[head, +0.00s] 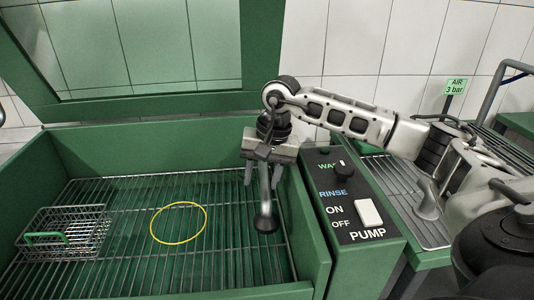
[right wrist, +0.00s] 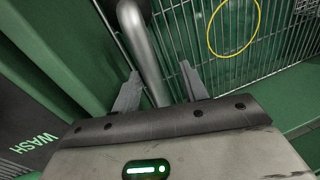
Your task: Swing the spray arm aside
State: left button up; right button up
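The spray arm (head: 264,196) is a grey metal tube with a dark rounded end, over the right part of the washer tank's wire rack. It also shows in the right wrist view (right wrist: 146,52). My right gripper (head: 262,178) points down at the tube's upper part. In the right wrist view my right gripper (right wrist: 160,72) has its fingers apart, with the tube running between them and a gap on the right side. Whether a finger touches the tube I cannot tell. The tube's upper end is hidden by the gripper. My left gripper is not in view.
A yellow ring (head: 179,223) shows on the wire rack (head: 140,265). A wire basket (head: 64,232) with a green handle stands at the left. The control panel (head: 347,240) with a knob and white switch lies right of the tank. The raised lid (head: 150,103) stands behind.

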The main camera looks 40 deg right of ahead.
notch_tip(320, 180, up, 15)
jog(key=s+d, duration=0.2)
jog(key=shift+d, duration=0.15)
jog(key=shift+r, duration=0.1)
dwell(0.7)
